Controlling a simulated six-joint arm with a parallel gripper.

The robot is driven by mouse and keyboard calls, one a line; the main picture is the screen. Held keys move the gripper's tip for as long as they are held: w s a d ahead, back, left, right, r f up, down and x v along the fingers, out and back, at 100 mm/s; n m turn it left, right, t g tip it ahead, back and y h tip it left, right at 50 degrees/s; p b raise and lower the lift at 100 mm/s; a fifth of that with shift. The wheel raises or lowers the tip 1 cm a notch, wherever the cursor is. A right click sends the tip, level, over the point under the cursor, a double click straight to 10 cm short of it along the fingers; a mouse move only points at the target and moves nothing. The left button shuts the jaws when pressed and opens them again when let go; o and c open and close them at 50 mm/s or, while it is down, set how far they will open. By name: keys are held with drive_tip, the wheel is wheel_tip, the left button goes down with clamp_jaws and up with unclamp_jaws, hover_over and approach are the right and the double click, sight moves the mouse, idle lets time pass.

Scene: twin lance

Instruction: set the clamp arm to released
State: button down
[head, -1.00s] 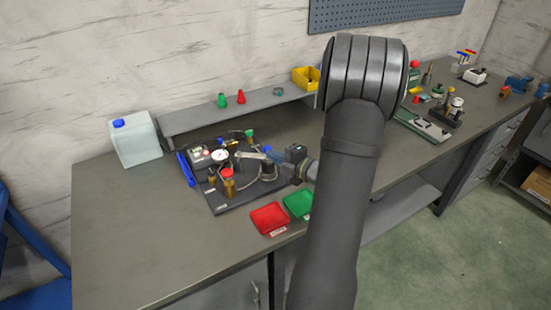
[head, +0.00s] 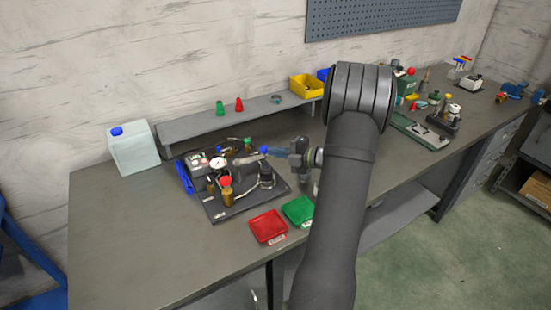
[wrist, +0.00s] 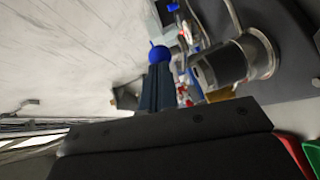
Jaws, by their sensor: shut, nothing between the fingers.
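A dark fixture board (head: 240,207) on the bench carries a gauge, bottles and a black cylinder (head: 266,176). A pale lever, seemingly the clamp arm (head: 247,158), slants up to the right above the board. A bright blue knob (head: 264,150) is at its upper end; it also shows in the wrist view (wrist: 159,53). My gripper (head: 274,152) is shut and empty, its blue-grey fingers pointing left at the knob. In the wrist view my fingertips (wrist: 157,68) are right at the knob; I cannot tell whether they touch. The clamp arm's pivot is unclear among the parts.
A red tray (head: 268,227) and a green tray (head: 299,210) lie in front of the board. A grey shelf (head: 240,121) runs behind it. A white jug (head: 134,150) stands at left. The bench's left front is clear.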

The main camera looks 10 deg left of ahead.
drive_tip(key=w+a, duration=0.7)
drive_tip(key=shift+w+a, duration=0.2)
drive_tip(key=shift+w, duration=0.1)
idle(0.6)
idle(1.5)
